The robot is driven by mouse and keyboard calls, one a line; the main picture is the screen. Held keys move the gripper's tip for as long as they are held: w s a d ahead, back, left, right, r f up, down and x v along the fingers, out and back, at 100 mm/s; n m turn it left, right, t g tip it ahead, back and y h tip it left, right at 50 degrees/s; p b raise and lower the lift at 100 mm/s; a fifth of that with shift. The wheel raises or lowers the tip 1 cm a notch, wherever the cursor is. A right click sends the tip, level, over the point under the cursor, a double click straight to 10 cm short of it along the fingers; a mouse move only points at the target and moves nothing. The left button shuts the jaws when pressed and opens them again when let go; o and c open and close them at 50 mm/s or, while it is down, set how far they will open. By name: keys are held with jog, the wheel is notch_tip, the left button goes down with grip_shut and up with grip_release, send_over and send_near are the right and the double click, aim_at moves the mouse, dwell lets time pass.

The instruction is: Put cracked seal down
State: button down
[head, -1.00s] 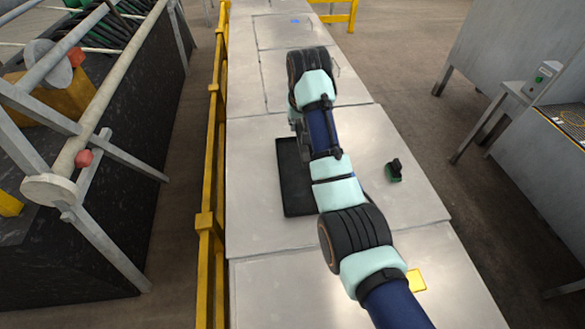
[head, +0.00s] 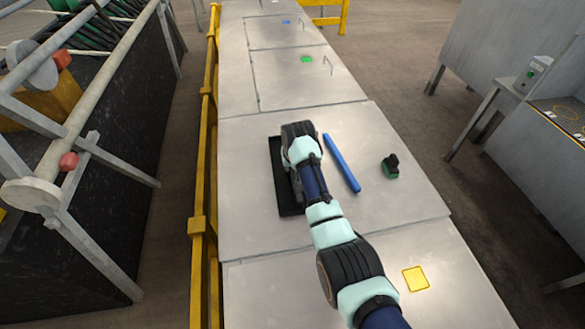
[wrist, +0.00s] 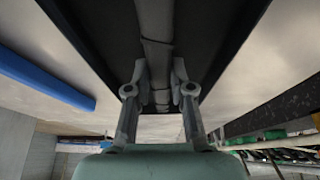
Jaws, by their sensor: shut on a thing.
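A grey cylinder, which I take to be the cracked seal (wrist: 155,22), lies between the fingers of my gripper (wrist: 159,88) in the wrist view. Dark bands cross it near the fingers; no crack can be made out. My gripper is shut on it. Behind it is a black tray (wrist: 95,35), with the cylinder lined up along its length. I cannot tell whether the cylinder touches the tray floor. In the head view the black tray (head: 287,200) lies on the metal table, and my wrist hides its right part, most of the gripper and the cylinder.
A blue bar (head: 342,163) lies on the table just right of my wrist; it also shows in the wrist view (wrist: 45,80). A small green and black object (head: 391,167) stands farther right. A yellow rail (head: 197,235) runs along the table's left edge.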

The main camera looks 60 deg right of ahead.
jog(key=shift+f, duration=0.2)
jog(key=c, duration=1)
grip_release()
jog(key=shift+r, duration=0.4)
jog(key=p+v, duration=0.3)
jog(key=v, duration=0.8)
jog(key=shift+s+a+r, duration=0.1)
jog(key=shift+a+r, duration=0.05)
